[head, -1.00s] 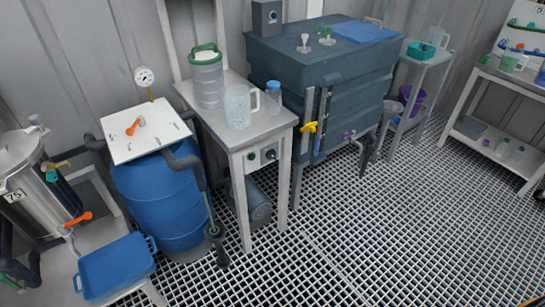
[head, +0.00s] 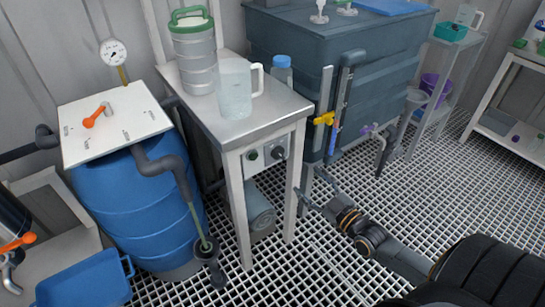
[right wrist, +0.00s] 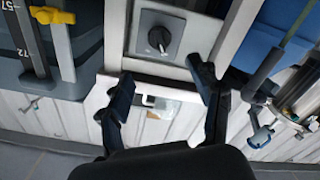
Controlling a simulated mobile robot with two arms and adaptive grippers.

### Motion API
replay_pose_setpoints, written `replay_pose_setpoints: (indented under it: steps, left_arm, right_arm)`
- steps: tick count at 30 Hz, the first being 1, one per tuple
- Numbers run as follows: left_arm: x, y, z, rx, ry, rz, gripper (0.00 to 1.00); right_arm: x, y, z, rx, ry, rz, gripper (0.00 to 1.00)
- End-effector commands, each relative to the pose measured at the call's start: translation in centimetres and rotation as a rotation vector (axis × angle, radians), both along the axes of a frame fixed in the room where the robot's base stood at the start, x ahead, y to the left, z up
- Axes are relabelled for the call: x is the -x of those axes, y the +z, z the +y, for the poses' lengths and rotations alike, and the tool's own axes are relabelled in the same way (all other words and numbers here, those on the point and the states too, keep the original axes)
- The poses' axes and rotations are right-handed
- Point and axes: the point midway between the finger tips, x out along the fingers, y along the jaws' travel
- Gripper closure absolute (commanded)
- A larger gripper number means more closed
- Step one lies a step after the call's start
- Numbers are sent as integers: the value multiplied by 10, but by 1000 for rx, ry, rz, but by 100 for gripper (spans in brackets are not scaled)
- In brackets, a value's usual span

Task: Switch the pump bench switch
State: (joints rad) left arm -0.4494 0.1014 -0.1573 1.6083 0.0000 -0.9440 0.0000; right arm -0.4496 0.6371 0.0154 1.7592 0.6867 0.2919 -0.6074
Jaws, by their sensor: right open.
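The pump bench (head: 238,128) is a metal table with a grey switch box under its front edge. The box carries a dark rotary switch (head: 278,153) and a green button (head: 253,154). In the right wrist view the switch is a black knob (right wrist: 158,38) on a grey square plate. My right gripper (head: 312,187) is in front of the bench, right of and below the switch. Its fingers are apart and empty. In the right wrist view its fingertips (right wrist: 161,76) straddle the knob's line, apart from it. My left gripper is not in view.
A blue barrel (head: 135,215) with a white lid stands left of the bench. A dark tank (head: 350,65) with a yellow valve handle (head: 323,118) stands right of it. A clear jug (head: 235,92) and a green-lidded canister (head: 193,55) stand on the bench. A pump (head: 259,213) sits below.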

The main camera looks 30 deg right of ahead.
Motion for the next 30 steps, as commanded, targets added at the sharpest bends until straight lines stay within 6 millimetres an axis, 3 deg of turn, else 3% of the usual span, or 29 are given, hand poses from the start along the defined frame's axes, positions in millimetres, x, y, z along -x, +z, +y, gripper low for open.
replay_pose_setpoints:
  steps: [8, 18, 24, 30]
  left_arm:
    - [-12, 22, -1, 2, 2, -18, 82]
    - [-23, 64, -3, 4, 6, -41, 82]
    - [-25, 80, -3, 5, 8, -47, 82]
    - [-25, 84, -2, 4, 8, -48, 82]
  right_arm:
    - [-48, 0, 3, -1, -1, -4, 36]
    - [-111, -1, 8, -1, -1, 2, 36]
    - [-129, -1, 10, -2, -1, 3, 36]
    - [-133, -1, 10, -1, 0, 5, 36]
